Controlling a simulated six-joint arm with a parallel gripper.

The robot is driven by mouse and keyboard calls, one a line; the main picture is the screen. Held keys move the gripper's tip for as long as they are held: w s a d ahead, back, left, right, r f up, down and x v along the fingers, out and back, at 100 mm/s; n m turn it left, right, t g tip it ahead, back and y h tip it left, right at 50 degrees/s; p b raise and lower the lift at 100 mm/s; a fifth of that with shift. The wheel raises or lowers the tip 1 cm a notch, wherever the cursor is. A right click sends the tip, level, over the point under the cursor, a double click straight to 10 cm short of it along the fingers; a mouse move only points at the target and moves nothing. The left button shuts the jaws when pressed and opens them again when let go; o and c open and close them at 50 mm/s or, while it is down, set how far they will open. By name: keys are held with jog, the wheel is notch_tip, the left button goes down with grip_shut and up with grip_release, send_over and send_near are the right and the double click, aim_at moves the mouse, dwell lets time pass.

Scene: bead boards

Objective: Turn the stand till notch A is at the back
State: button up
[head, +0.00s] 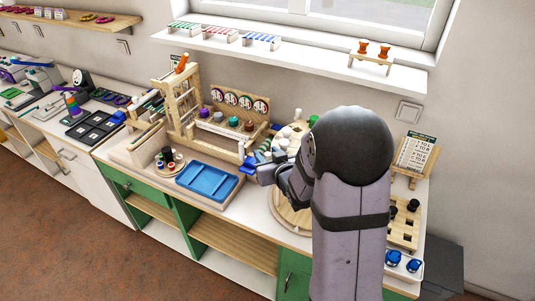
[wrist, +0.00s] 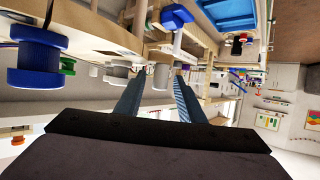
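The round wooden stand (head: 283,212) shows in part at the right of the counter in the head view. My arm covers much of it. White and grey pieces (head: 285,132) and a green one stand at its back. No notch or letter can be made out. My gripper (head: 262,172) is over the stand's left side. In the wrist view, which looks upside down, my gripper (wrist: 159,76) has its two fingers apart with a gap between them. A pale peg (wrist: 161,77) shows beyond the gap; I cannot tell whether it lies between the fingers. A blue spool (wrist: 38,55) is at the left.
A blue tray (head: 208,181) lies left of my gripper. A wooden frame (head: 182,98) and a rack with round dials (head: 240,100) stand behind it. A card on an easel (head: 415,153) and a board with holes (head: 402,232) are at the right.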

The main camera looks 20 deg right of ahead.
jog(key=shift+c, duration=0.5)
grip_shut()
jog(key=shift+s, duration=0.15)
